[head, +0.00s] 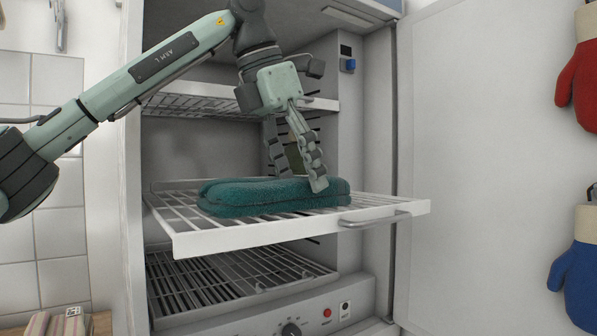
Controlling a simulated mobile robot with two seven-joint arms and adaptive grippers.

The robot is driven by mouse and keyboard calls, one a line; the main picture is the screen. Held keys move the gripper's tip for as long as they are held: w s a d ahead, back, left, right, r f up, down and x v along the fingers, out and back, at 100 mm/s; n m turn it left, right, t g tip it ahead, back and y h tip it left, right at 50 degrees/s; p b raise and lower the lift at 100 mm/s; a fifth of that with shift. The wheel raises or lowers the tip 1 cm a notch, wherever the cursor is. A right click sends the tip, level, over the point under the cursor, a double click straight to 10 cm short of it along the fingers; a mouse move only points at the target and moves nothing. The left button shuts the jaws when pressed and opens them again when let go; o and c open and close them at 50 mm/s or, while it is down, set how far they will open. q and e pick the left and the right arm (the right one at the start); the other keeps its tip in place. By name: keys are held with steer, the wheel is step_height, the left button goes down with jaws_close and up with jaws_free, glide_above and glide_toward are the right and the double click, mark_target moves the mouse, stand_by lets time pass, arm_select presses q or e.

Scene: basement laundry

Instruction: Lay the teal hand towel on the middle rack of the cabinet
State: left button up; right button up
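The teal hand towel (235,198) lies folded, in a rounded bundle, on the middle rack (225,238) of the cabinet (132,200). The rack is white wire with a front handle and is pulled out past the cabinet front. My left gripper (299,180) points down at the right part of the towel, its fingers spread apart. The near fingertip overlaps the towel in the picture; the far finger's tip is behind the towel's top edge. I cannot tell whether either finger touches it. My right gripper is not in view.
An upper rack (185,103) and a lower rack (240,272) sit inside the cabinet. A control panel (300,318) is below.

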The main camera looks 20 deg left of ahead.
arm_select(q)
steer(key=v, duration=1.2)
steer(key=shift+c, duration=0.5)
stand_by(0.8)
